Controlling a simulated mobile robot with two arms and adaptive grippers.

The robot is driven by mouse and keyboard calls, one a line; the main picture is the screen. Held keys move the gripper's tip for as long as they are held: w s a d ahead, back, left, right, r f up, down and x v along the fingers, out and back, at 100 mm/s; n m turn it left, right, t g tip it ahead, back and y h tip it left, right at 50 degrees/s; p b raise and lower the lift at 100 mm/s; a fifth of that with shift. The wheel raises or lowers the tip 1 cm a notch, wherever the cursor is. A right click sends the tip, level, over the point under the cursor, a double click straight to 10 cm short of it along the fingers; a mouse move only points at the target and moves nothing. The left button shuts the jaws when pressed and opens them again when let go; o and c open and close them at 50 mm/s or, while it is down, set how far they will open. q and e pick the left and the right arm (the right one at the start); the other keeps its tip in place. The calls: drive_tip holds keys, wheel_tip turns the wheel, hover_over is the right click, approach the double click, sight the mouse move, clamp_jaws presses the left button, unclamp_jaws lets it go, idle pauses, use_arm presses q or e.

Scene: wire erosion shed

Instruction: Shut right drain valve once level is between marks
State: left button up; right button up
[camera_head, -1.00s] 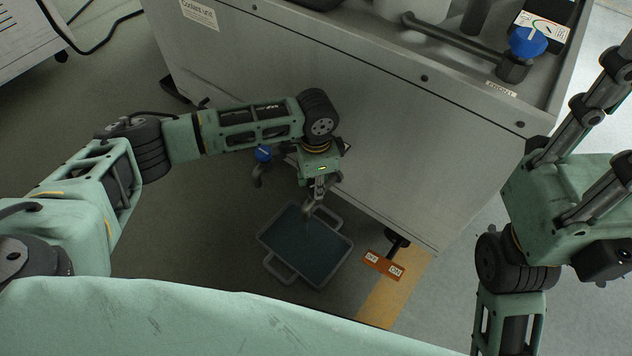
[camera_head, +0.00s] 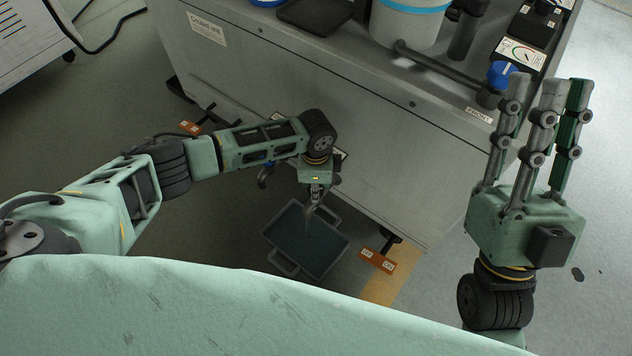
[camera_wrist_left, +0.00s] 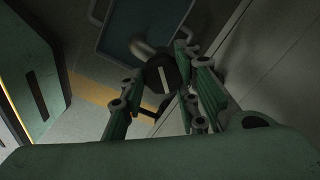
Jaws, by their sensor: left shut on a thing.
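My left gripper (camera_head: 318,190) is low at the front of the grey coolant unit (camera_head: 390,140). In the left wrist view its fingers (camera_wrist_left: 165,92) are closed around a dark round valve knob (camera_wrist_left: 162,74) with a white line, apparently the right drain valve. A grey spout (camera_wrist_left: 143,48) beside the knob points over a tray. The tray (camera_head: 338,249) lies on the floor below and has a dark bluish inside. My right gripper (camera_head: 535,130) is raised at the right with its fingers spread, holding nothing. I cannot make out level marks.
An orange tag (camera_head: 378,261) is low at the right.

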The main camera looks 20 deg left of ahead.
use_arm(q)
drive_tip(key=shift+s+f+m+p, duration=0.15)
drive_tip(key=shift+s+m+p, duration=0.3)
drive_tip(key=shift+m+p, duration=0.4)
drive_tip(key=m+p, duration=0.1)
drive_tip(key=m, duration=0.4)
drive_tip(key=shift+a, duration=0.15)
drive_tip(key=shift+f+m+p, duration=0.1)
drive_tip(key=shift+m+p, duration=0.25)
drive_tip(key=shift+m, duration=0.7)
use_arm(e)
drive_tip(key=shift+w+f+g+h, duration=0.65)
drive_tip(key=shift+w+f+g, duration=0.85)
drive_tip(key=shift+f, duration=1.05)
drive_tip(key=shift+w+f+g+h, duration=0.7)
drive_tip(key=shift+w+f+g, duration=0.8)
drive_tip(key=shift+f, duration=1.05)
drive_tip(key=shift+w+f+g+h, duration=0.65)
drive_tip(key=shift+w+f+g, duration=0.45)
drive_tip(key=shift+f+g, duration=1.15)
use_arm(q)
drive_tip(key=shift+a, duration=0.1)
use_arm(e)
drive_tip(key=shift+f+t, duration=0.35)
use_arm(q)
drive_tip(key=o, duration=1)
drive_tip(key=shift+o, duration=0.2)
drive_tip(key=shift+w, duration=0.1)
use_arm(e)
drive_tip(key=shift+a, duration=0.1)
